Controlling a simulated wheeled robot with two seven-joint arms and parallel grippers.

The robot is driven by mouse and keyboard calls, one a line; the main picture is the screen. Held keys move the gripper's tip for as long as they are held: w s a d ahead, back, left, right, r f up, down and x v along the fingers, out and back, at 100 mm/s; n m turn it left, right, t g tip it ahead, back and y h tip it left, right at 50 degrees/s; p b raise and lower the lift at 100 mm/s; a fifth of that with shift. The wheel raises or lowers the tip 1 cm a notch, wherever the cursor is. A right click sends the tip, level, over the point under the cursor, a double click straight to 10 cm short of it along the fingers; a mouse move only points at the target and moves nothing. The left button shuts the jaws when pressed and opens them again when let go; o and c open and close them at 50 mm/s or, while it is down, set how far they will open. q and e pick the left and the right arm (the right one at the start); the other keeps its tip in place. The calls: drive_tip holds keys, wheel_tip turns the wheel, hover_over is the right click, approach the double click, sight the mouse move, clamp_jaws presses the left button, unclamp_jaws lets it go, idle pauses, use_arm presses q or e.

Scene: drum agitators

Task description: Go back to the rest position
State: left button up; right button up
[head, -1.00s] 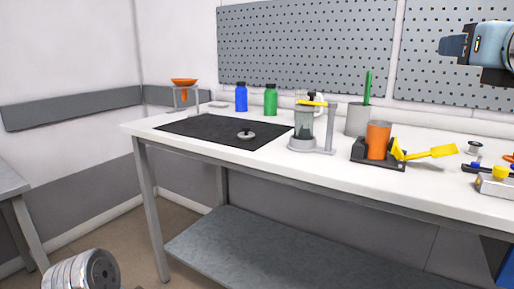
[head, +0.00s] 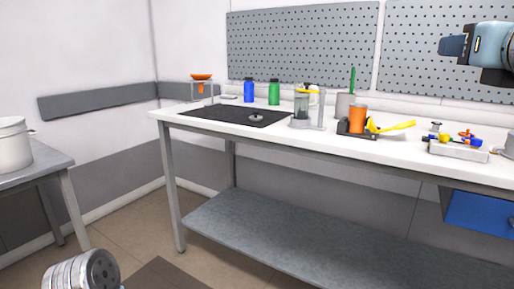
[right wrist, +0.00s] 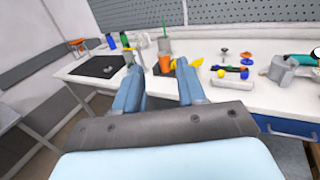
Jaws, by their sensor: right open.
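My right gripper (head: 456,47) is at the upper right of the head view, in the air in front of the pegboard. In the right wrist view its two blue fingers (right wrist: 160,75) are spread apart with nothing between them. The white workbench (head: 395,152) lies beyond and below the fingers, and they touch nothing.
The bench carries a black mat (head: 215,114), a clear jar on a stand (head: 302,103), blue (head: 249,92) and green (head: 274,93) bottles, an orange cup (head: 357,119) and a yellow scoop (head: 391,127). A white pot (head: 14,147) stands on a side table (head: 45,165). Floor between is clear.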

drive_tip(key=w+d+f+m+g+y, duration=0.1)
drive_tip(key=w+d+f+m+y, duration=0.2)
drive_tip(key=w+f+m, duration=0.55)
drive_tip(key=w+d+f+m+y, duration=0.25)
drive_tip(key=w+f, duration=0.25)
drive_tip(key=f, duration=0.8)
drive_tip(key=w+a+f+m+g+y, duration=0.15)
drive_tip(key=w+a+f+m, duration=0.35)
drive_tip(key=f, duration=1)
drive_tip(key=w+a+f+m+g, duration=0.1)
drive_tip(key=a+f+m+g, duration=0.15)
drive_tip(key=f+m, duration=0.9)
drive_tip(key=s+a+f+m+g, duration=0.1)
drive_tip(key=s+a+f+g, duration=0.2)
drive_tip(key=f, duration=0.5)
drive_tip(key=s+a+f+m, duration=0.1)
drive_tip(key=s+a+f, duration=0.2)
drive_tip(key=a+f, duration=0.35)
drive_tip(key=s+a+f+m+g, duration=0.1)
drive_tip(key=s+a+f+g, duration=0.15)
drive_tip(key=f, duration=0.75)
drive_tip(key=s+a+f+m+g, duration=0.2)
drive_tip(key=s+f, duration=0.4)
drive_tip(key=s, duration=0.5)
drive_tip(key=s+a+f+m+g, duration=0.3)
drive_tip(key=s+f, duration=0.4)
drive_tip(key=s, duration=0.4)
drive_tip(key=shift+a+f+g+h, duration=0.3)
drive_tip(key=shift+a+g, duration=0.1)
drive_tip(key=shift+g, duration=0.45)
